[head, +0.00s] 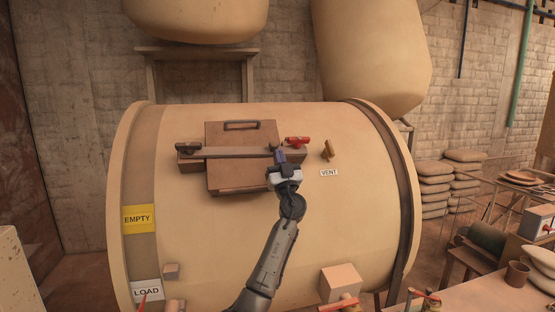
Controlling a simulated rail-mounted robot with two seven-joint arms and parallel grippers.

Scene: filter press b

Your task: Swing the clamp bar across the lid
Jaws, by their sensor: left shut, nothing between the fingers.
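The lid (228,178) is a brown square plate with a dark handle (241,125), set on the front of a large cream drum. The clamp bar (235,152) is a grey-brown strip that lies level across the lid, from a dark fitting (187,147) at the left to near the block at the right. My left gripper (279,156) is shut and empty at the bar's right end. It hides that end, so I cannot tell whether it touches the bar. My right gripper is not in view.
A red handle (297,141) sits just right of my left gripper, and a brass vent valve (327,151) is beyond it. A box (341,282) projects from the drum at lower right. Sacks (435,185) and a bench (485,292) stand at the right.

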